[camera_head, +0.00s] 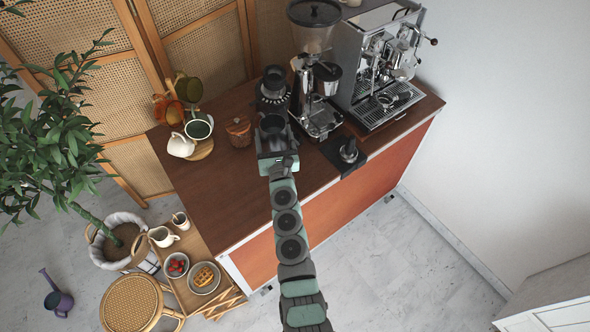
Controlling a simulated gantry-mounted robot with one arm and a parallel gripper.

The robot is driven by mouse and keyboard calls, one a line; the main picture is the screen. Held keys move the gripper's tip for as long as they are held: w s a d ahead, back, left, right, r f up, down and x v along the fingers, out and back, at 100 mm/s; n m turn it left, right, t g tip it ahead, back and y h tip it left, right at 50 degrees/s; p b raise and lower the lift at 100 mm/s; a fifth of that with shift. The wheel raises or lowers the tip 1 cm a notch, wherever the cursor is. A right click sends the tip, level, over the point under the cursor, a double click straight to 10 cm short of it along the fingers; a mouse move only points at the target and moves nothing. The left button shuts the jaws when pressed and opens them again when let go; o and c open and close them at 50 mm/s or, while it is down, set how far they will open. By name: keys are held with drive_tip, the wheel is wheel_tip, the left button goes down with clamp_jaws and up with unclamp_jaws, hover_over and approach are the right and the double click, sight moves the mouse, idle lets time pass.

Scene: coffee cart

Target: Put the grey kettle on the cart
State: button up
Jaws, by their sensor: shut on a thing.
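My gripper (272,124) reaches over the brown top of the coffee cart (215,205) from the near side. It is shut on a dark grey thing (273,86) just beyond its fingers, which looks like the grey kettle. The kettle's handle and lower part are mostly hidden by my gripper. It appears over the back part of the cart top, left of the grinder. I cannot tell whether its base touches the top or hangs above it.
A coffee grinder (316,75) and an espresso machine (378,65) stand to the right. A tamper (348,150) lies nearer. A wooden pot (239,131) and a mug stand (186,100) with cups are at left. The cart's front left top is clear.

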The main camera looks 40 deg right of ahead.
drive_tip(key=d+r+m+g+h+b, duration=0.1)
drive_tip(key=d+h, duration=0.1)
drive_tip(key=d, duration=0.8)
drive_tip(key=f+b, duration=1.9)
drive_tip(key=shift+s+f, duration=0.25)
drive_tip(key=shift+f, duration=0.1)
drive_tip(key=shift+d, duration=0.1)
drive_tip(key=shift+f+b, duration=0.4)
drive_tip(key=shift+b, duration=0.15)
drive_tip(key=o, duration=2)
drive_tip(key=shift+c, duration=0.2)
